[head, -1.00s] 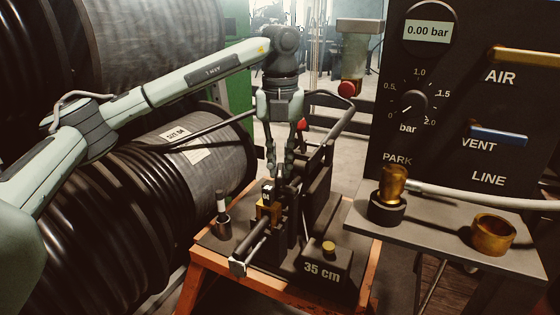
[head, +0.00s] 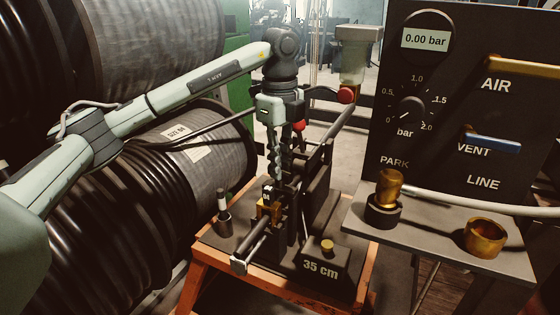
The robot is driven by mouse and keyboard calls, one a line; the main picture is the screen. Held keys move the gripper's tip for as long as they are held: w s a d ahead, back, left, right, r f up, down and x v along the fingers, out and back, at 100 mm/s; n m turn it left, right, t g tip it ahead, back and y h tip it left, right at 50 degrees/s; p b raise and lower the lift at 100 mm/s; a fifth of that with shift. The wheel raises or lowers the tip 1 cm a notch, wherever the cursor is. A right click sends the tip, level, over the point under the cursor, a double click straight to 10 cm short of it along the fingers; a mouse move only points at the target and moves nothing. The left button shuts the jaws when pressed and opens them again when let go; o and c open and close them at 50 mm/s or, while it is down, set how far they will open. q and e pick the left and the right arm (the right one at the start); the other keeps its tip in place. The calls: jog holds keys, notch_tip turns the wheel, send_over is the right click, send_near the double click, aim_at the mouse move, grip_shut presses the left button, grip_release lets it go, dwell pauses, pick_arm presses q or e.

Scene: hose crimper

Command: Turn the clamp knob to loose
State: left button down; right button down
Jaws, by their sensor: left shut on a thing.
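My left gripper (head: 277,178) comes down from above onto the bench fixture, its fingers seen nearly edge-on. It is shut on the clamp knob, which is mostly hidden by the fingertips, so its pointer or setting cannot be read. Just below and left of the fingertips is a small black block with a white mark (head: 267,193), above a brass piece (head: 267,211) on the fixture. My right gripper is not in view.
Large hose reels (head: 130,200) fill the left side.

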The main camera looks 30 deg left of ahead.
pick_arm(q)
jog(key=shift+r+n, duration=0.1)
jog(key=shift+n, duration=1.1)
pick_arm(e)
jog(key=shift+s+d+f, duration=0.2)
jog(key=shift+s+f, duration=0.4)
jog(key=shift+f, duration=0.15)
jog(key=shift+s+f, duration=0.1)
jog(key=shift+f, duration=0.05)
pick_arm(q)
jog(key=c, duration=1.6)
grip_release()
jog(key=shift+o, duration=0.2)
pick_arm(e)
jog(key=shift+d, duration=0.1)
pick_arm(q)
notch_tip(320, 180, up, 12)
